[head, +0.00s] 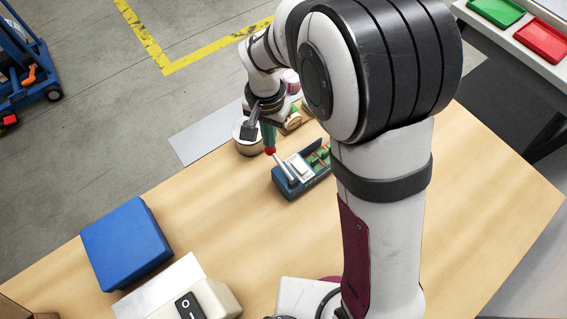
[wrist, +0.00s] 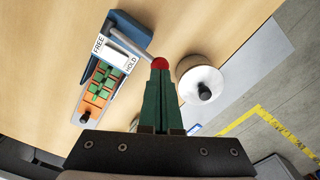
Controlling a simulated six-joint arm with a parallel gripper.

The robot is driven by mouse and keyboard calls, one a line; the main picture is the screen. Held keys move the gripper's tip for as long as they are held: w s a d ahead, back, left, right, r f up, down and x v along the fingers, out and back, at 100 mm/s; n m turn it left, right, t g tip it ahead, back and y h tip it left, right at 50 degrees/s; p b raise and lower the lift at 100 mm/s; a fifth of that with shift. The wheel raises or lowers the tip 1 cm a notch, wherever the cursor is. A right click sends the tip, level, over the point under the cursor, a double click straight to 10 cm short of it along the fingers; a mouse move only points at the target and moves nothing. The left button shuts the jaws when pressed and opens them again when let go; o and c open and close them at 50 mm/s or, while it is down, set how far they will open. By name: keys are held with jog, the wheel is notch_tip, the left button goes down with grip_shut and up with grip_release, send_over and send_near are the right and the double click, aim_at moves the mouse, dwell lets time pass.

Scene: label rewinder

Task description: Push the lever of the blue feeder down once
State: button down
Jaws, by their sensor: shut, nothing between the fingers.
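The blue feeder (head: 318,181) stands on the wooden table, with orange and green parts in its bed. It also shows in the wrist view (wrist: 132,27), beside a white plate (wrist: 110,55) marked FREE and HOLD. Its lever is a grey rod (head: 281,168) with a red knob (head: 270,151), leaning up and out from the feeder's end. In the wrist view the red knob (wrist: 159,63) shows just beyond my fingertips. My gripper (head: 269,146) is shut and empty, its green fingers over the knob. I cannot tell whether they touch it.
A pale roll with a black knob (wrist: 204,92) stands close beside the fingers. A blue box (head: 125,243) and a beige switch box (head: 207,299) stand at the front left. The table between these and the feeder is clear.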

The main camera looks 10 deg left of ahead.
notch_tip(320, 180, up, 8)
dwell(0.6)
jog(key=shift+d+r, duration=0.1)
jog(key=s+d+r+m+y, duration=0.15)
jog(key=s+d+r, duration=0.25)
jog(key=s+d, duration=0.65)
jog(key=s+d+f+m, duration=0.1)
jog(key=s+d, duration=0.3)
jog(key=s, duration=0.6)
jog(key=shift+d+f, duration=0.2)
jog(key=shift+f, duration=0.2)
jog(key=shift+w, duration=0.1)
